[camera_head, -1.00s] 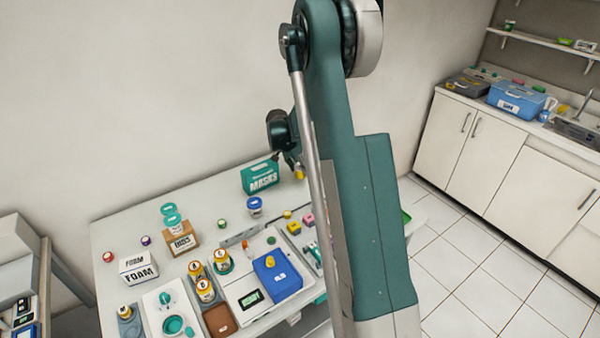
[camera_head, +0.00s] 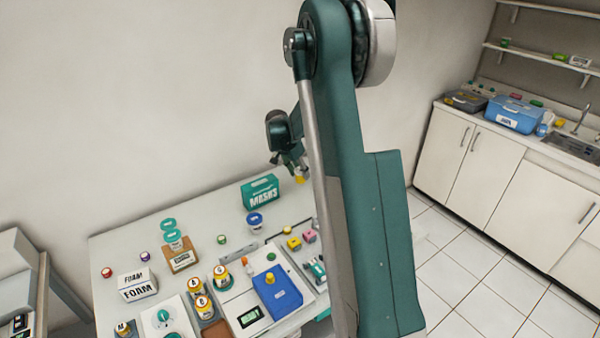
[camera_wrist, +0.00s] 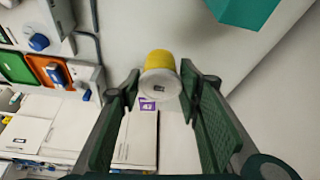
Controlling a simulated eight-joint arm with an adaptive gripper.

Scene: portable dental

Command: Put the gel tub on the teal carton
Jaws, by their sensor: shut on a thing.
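A yellow-and-white tub (camera_wrist: 161,72), which I take to be the gel tub, is between the fingertips of my gripper (camera_wrist: 160,88) in the wrist view. My gripper is shut on it; I can read no label. In the head view the tub's yellow part (camera_head: 299,179) shows below my gripper (camera_head: 293,165), partly beside my arm. The teal carton (camera_head: 262,195), marked MASKS, stands upright at the back of the table, left of and lower than the tub in the picture. A teal corner, likely the carton (camera_wrist: 243,8), shows at the wrist view's top right.
A blue-lidded tub (camera_head: 255,220) stands in front of the carton. A blue box (camera_head: 280,290) lies in front. My arm hides the table's right side.

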